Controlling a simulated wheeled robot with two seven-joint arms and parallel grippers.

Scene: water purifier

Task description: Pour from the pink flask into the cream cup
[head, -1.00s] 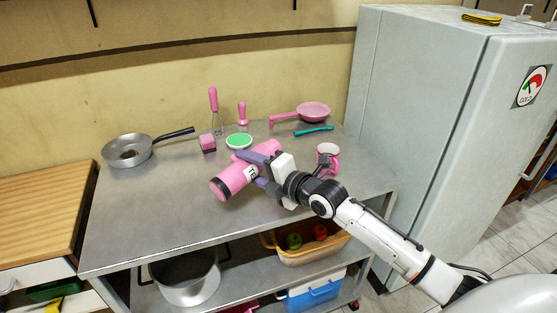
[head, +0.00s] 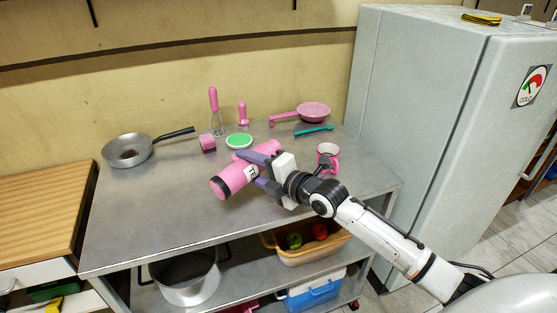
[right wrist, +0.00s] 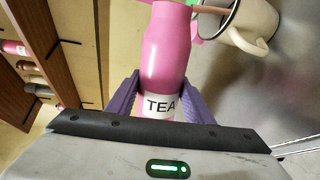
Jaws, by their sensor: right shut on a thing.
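The pink flask (head: 235,178) has a white TEA label and a dark end at the lower left. It lies tilted over well to its side above the metal table, held by my right gripper (head: 262,167). The purple fingers are shut around its body, seen in the right wrist view (right wrist: 162,98) too. Its narrower neck is at the top of that view, beside the cup (right wrist: 250,22). My left gripper is out of view.
A frying pan (head: 128,151) stands at the left of the metal table (head: 150,215). A green-topped dish (head: 239,141), a pink block (head: 208,143), a whisk (head: 215,110) and a pink strainer (head: 313,112) stand behind. A fridge (head: 430,120) bounds the right. The front left is clear.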

